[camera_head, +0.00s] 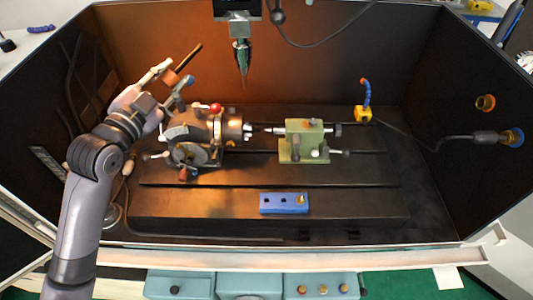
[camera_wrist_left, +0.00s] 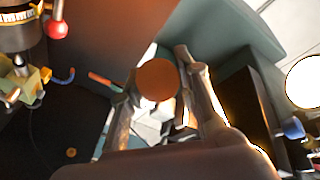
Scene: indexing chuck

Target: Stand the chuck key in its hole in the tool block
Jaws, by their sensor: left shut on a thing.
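My left gripper (camera_head: 172,80) is raised at the left of the enclosure, above and left of the indexing chuck (camera_head: 205,133). It is shut on the chuck key (camera_head: 188,59), whose dark bar slants up to the right from a brownish part at the fingers. In the left wrist view a round brown end of the key (camera_wrist_left: 157,80) shows between the fingers of my left gripper (camera_wrist_left: 165,95). The blue tool block (camera_head: 284,210) lies on the front of the machine bed, with two dark holes and a brass-coloured piece at its right end. My right gripper is not in view.
A green tailstock (camera_head: 306,143) stands right of the chuck. A spindle tool (camera_head: 242,57) hangs above the bed. A blue nozzle on a yellow base (camera_head: 364,113) stands at the right. The bed's front ledge (camera_head: 200,205) is clear left of the block.

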